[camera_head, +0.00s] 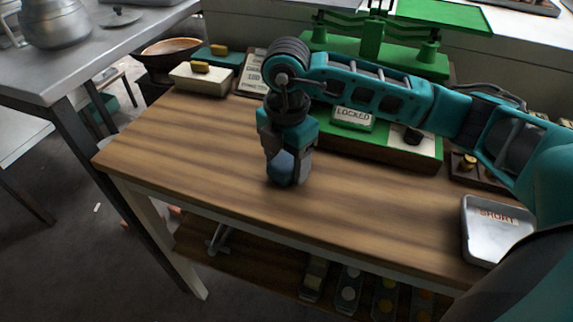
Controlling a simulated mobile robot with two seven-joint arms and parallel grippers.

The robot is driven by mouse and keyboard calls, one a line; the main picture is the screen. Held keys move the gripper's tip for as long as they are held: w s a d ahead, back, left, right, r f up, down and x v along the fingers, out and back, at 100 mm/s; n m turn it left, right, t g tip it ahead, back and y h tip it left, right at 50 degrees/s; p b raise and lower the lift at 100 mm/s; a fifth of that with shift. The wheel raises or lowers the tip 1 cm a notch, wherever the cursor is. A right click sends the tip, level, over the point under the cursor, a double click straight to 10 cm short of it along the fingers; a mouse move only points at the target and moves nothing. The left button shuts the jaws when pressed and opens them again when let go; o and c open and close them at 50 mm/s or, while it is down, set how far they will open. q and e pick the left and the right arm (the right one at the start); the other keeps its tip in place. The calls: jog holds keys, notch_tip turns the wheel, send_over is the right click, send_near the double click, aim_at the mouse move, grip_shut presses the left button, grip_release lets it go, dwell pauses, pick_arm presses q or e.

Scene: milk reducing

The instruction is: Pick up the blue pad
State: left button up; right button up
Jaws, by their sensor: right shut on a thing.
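My right gripper (287,168) points down over the front middle of the wooden table (190,150). It is shut on the blue pad (281,167), which shows as a rounded blue shape between the fingers. The fingers and wrist hide part of the pad. It is low over the tabletop, and I cannot tell whether it touches the wood. My left gripper is not in view.
A green balance scale (372,45) stands at the back, with a "LOCKED" sign (352,117) before it. A cream block (202,78) and a teal block (218,56) sit back left. A metal "SHORT" tray (495,230) is at right. The table's left front is clear.

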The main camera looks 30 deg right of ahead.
aim_at(287, 161)
jog(key=c, duration=0.6)
jog(key=shift+o, duration=0.2)
notch_tip(287, 161, up, 20)
jog(key=p, duration=0.1)
jog(key=shift+p, duration=0.3)
jog(key=o, duration=0.5)
jog(key=c, duration=0.3)
